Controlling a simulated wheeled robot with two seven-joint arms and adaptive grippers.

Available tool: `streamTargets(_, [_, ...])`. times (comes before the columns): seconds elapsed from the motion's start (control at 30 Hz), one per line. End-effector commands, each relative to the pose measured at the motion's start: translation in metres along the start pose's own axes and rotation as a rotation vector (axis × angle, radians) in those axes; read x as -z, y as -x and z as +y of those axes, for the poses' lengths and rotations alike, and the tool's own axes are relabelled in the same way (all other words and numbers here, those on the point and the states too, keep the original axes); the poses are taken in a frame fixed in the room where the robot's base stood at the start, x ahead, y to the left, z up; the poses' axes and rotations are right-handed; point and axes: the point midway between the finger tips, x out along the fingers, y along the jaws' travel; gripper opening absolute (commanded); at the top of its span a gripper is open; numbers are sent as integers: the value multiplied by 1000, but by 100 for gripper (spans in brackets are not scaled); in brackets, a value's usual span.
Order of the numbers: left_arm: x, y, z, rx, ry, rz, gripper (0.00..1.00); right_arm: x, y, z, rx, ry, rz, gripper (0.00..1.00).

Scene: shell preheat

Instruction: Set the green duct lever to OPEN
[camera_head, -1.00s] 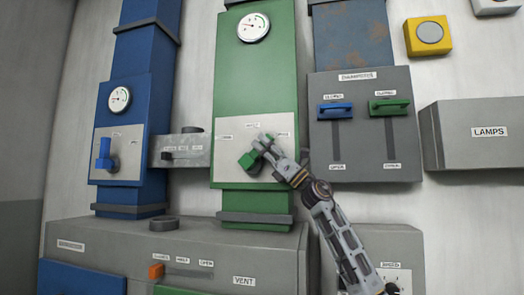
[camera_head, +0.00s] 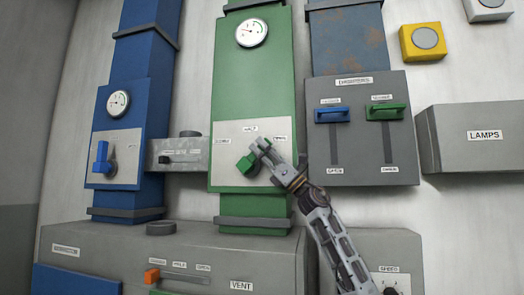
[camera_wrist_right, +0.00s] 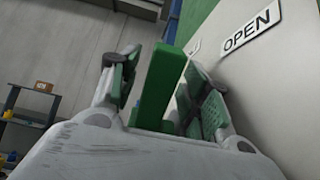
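The green duct lever (camera_head: 246,163) is on the pale plate (camera_head: 228,172) of the green duct, below the HALF label and between the CLOSED and OPEN labels. My right gripper (camera_head: 262,150) is at the lever and covers part of it, so its exact setting is hard to read. In the right wrist view the green lever bar (camera_wrist_right: 160,85) stands between the two fingers of my right gripper (camera_wrist_right: 163,92). The fingers are apart, with a gap on the left side of the bar; the right finger is close to it. The OPEN label (camera_wrist_right: 252,28) is to the right. My left gripper is not in view.
A blue duct with its own blue lever (camera_head: 102,157) stands at left. A grey dampers box (camera_head: 360,175) with blue and green sliding handles is just right of my gripper. A grey vent cabinet (camera_head: 215,265) juts out below.

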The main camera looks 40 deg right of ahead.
Motion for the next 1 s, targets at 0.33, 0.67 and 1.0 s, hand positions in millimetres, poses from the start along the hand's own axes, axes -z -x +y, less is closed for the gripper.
streamTargets(0.33, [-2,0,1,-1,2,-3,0,0,2,0,0,0,1,46])
streamTargets(0.67, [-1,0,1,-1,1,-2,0,1,16,-1,1,-1,1,46])
streamTargets(1.0, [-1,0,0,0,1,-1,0,1,37,0,0,-2,1,46])
